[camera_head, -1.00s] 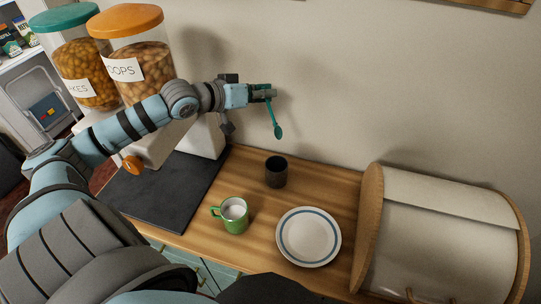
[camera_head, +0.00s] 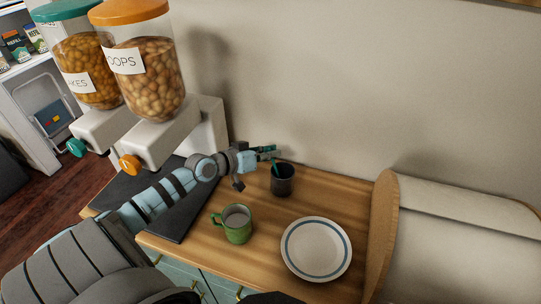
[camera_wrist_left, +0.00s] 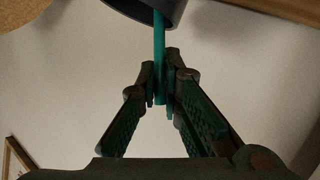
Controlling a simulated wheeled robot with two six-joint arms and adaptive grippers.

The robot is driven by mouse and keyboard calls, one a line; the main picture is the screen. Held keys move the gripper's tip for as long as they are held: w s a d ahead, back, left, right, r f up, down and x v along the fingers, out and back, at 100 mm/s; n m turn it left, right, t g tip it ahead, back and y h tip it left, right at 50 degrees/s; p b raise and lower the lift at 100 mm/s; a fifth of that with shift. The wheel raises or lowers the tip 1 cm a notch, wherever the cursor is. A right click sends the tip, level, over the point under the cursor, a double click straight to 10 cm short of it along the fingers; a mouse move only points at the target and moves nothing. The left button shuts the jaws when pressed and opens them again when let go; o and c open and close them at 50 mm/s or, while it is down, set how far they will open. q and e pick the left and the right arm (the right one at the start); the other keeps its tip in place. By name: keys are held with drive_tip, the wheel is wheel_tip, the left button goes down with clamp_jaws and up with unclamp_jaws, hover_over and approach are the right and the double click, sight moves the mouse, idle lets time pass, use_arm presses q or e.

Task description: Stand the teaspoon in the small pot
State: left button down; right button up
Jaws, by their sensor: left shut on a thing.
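The teal teaspoon (camera_head: 274,167) is in my left gripper (camera_head: 267,153). Its lower end reaches into the mouth of the small dark pot (camera_head: 283,184), which stands upright on the wooden counter. The bowl of the spoon is hidden. In the left wrist view, the fingers (camera_wrist_left: 161,85) are shut on the teaspoon handle (camera_wrist_left: 159,50), and the spoon runs up to the mouth of the pot (camera_wrist_left: 171,10). The gripper is just above the pot's rim, on its left side. My right gripper is in neither view.
A green mug (camera_head: 236,229) stands in front of the pot, and a white plate with a blue ring (camera_head: 316,264) lies to its right. A wooden-ended bread bin (camera_head: 384,225) is further right. Cereal dispensers (camera_head: 145,80) stand behind my left arm, near a dark slab (camera_head: 190,213).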

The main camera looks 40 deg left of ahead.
use_arm(q)
drive_tip(key=shift+f, duration=0.1)
drive_tip(key=c, duration=1.8)
unclamp_jaws()
drive_tip(key=shift+o, duration=0.2)
